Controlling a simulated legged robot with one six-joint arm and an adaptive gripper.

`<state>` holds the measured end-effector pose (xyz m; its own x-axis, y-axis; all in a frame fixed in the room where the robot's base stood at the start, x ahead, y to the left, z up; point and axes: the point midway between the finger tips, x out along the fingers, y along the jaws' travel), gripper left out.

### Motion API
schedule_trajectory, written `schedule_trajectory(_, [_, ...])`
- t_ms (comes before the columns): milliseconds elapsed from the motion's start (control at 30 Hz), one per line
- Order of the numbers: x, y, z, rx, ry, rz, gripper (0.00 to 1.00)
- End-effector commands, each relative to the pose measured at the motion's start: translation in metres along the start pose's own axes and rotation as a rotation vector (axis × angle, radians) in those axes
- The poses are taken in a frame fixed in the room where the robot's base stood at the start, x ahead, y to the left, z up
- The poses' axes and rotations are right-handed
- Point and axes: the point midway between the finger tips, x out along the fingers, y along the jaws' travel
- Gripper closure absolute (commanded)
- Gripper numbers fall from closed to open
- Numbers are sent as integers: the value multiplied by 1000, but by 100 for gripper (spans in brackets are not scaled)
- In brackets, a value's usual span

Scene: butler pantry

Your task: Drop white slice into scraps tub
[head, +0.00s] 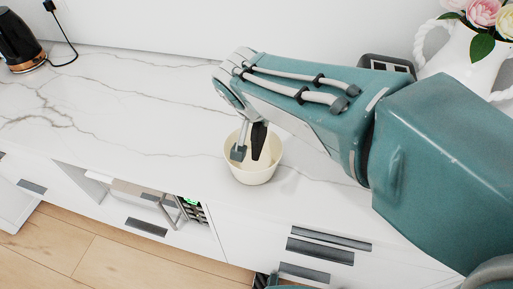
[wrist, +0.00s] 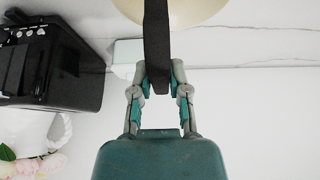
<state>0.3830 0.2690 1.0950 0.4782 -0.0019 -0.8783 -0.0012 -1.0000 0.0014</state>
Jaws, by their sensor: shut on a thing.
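The scraps tub is a round cream tub (head: 253,176) standing upright on the marble counter. Its edge also shows at the top of the wrist view (wrist: 205,10). My gripper (head: 250,128) points down over the tub's mouth. In the wrist view my gripper (wrist: 160,78) is shut on a long dark strip-like thing (wrist: 158,30), which reaches over the tub. In the head view this dark piece (head: 258,142) hangs at the tub's opening. I cannot make out a white slice in either view; whether the dark thing holds one is hidden.
A black toaster (wrist: 50,60) and a pale flat block (wrist: 125,52) lie beside the tub in the wrist view. A white vase with flowers (head: 468,62) is at the right, a dark kettle (head: 18,40) far left. The counter's left middle is clear.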

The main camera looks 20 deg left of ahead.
Motion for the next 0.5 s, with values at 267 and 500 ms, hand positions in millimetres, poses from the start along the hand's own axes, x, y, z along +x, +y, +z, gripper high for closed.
schedule_trajectory(267, [0, 0, 0, 0, 0, 0, 51])
schedule_trajectory(500, [0, 0, 0, 0, 0, 0, 38])
